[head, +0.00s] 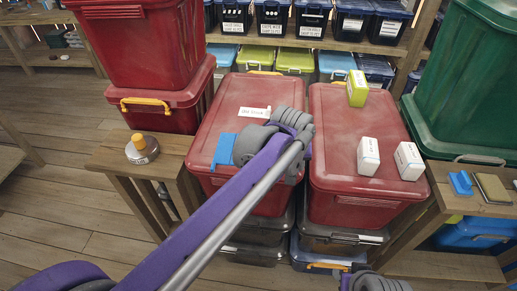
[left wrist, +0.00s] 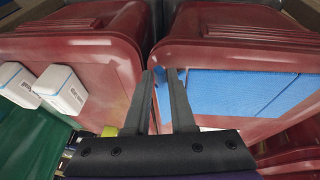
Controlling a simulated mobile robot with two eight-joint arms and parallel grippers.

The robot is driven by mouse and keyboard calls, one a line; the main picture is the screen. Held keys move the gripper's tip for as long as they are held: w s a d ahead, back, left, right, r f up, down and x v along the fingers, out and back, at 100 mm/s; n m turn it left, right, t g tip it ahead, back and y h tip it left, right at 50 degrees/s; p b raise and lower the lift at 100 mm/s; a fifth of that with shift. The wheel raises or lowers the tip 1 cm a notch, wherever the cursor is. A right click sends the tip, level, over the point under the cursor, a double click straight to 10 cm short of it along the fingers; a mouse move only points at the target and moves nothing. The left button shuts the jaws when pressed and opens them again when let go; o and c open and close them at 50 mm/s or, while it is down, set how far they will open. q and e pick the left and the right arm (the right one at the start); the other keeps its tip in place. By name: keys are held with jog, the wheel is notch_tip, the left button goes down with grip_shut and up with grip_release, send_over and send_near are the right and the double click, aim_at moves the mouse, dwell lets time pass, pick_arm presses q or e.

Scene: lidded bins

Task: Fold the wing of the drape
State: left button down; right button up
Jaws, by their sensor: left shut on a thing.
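A blue drape (head: 224,150) lies on the lid of the left red bin (head: 212,125) in the head view, partly hidden by my left arm. In the left wrist view the drape (left wrist: 235,92) is a flat panel with a crease line, to the right of the fingers. My left gripper (left wrist: 163,78) is at the lid's edge beside the gap between the two red bins. Its fingers are close together, with a little blue showing between them, shut on the drape's edge. The head view hides these fingertips behind the arm. My right gripper's fingers are out of view.
The right red bin (head: 335,125) carries a yellow-green box (head: 357,88) and two white boxes (head: 368,156) (head: 409,160). A wooden stand (head: 112,155) at left holds a round item with an orange top (head: 140,149). A green bin (head: 465,90) stands at right.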

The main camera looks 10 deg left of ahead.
pick_arm(q)
jog(key=shift+w+d+y, duration=0.1)
jog(key=shift+d+y, duration=0.05)
jog(key=shift+y, duration=0.15)
jog(key=shift+d+f+y, duration=0.2)
jog(key=shift+d+y, duration=0.1)
jog(key=shift+y, duration=0.3)
jog(key=shift+f, duration=0.15)
